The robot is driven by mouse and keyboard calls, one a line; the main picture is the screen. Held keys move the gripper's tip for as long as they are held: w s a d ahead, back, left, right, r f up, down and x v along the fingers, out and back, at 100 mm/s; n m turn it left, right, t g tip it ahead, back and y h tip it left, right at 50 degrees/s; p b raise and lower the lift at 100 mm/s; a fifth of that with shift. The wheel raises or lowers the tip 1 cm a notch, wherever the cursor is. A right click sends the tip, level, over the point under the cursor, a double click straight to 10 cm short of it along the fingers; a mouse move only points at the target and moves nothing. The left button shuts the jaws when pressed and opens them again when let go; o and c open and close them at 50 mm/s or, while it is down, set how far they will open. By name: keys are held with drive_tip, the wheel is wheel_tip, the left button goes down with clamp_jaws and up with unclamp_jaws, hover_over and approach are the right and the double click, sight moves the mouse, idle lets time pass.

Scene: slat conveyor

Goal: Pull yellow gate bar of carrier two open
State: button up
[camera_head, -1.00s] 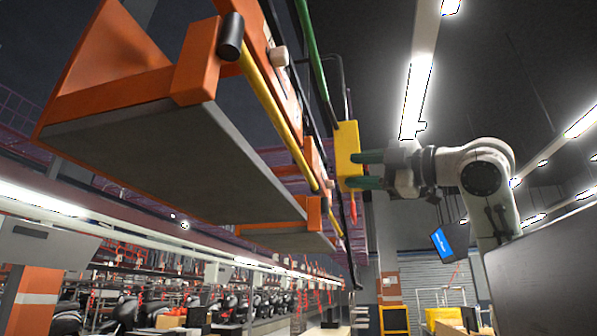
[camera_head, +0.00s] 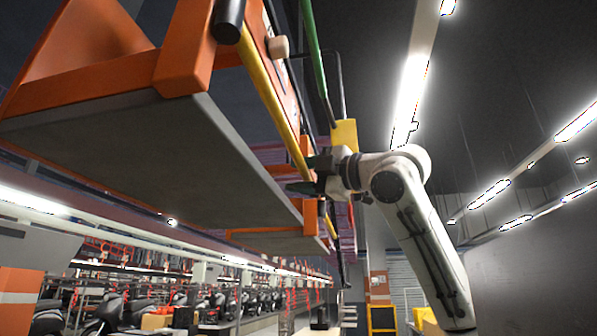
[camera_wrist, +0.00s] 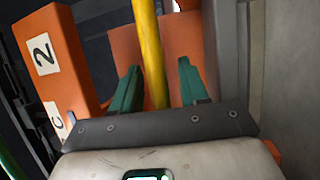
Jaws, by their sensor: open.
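The yellow gate bar (camera_head: 268,92) slopes along the open side of an orange carrier with a grey deck (camera_head: 150,150). In the head view its lower end meets my gripper (camera_head: 300,174). My gripper is open, with green fingers pointing left at the bar. In the wrist view the bar (camera_wrist: 149,45) runs down between my two parted fingers (camera_wrist: 159,70), apart from both in the picture; I cannot tell its exact depth. An orange block with a "2" label (camera_wrist: 42,53) stands left of the bar. The bar's lowest part is hidden behind my gripper's palm edge.
A black cylinder (camera_head: 228,20) caps the bar's upper end. A yellow box (camera_head: 345,134) on a green rod (camera_head: 315,60) hangs just behind my gripper. A grey upright (camera_wrist: 228,55) stands close on the right in the wrist view. Open air lies right of my arm.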

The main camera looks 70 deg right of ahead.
drive_tip(key=shift+w+d, duration=0.1)
drive_tip(key=shift+w, duration=0.2)
drive_tip(key=shift+c, duration=0.2)
clamp_jaws()
idle(0.3)
